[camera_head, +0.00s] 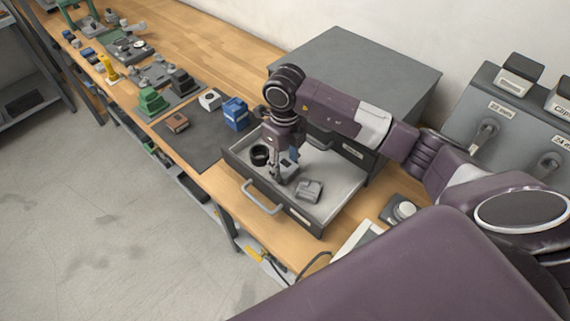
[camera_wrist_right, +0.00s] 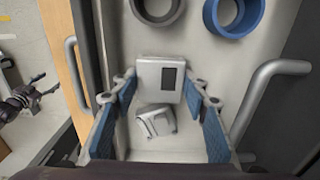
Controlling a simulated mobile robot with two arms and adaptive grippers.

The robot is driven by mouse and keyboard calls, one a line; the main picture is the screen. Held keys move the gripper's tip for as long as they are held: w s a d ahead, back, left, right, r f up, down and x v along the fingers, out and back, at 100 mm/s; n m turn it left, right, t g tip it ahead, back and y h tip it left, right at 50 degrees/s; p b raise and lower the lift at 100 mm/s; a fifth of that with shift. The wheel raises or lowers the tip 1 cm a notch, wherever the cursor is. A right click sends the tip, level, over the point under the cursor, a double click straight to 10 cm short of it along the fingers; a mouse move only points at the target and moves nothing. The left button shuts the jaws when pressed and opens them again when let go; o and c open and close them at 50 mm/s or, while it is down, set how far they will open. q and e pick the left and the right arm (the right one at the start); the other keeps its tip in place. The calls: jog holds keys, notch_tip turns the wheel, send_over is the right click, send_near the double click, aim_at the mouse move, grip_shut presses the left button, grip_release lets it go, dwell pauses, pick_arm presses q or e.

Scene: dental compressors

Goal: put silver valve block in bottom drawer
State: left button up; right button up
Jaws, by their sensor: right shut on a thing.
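My right gripper (camera_head: 277,180) points down into the open drawer (camera_head: 335,200) of the grey cabinet. In the right wrist view, its blue-padded fingers (camera_wrist_right: 165,90) are on either side of a silver block with a dark rectangular window (camera_wrist_right: 147,76), and the gripper is shut on it. I cannot tell whether this block touches the drawer floor. A second silver block (camera_head: 309,191) lies in the drawer; it also shows just below the held one in the right wrist view (camera_wrist_right: 157,122). What looks like my left gripper (camera_wrist_right: 22,98) is small at the wrist view's left edge, its state unclear.
The open drawer sits below a closed drawer with a handle (camera_head: 319,144). A black ring (camera_head: 260,155) and a blue ring (camera_wrist_right: 232,14) lie inside. Drawer floor is free near the front.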

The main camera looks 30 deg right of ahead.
jog(key=shift+f, duration=0.5)
jog(key=shift+f, duration=0.1)
jog(key=o, duration=1.3)
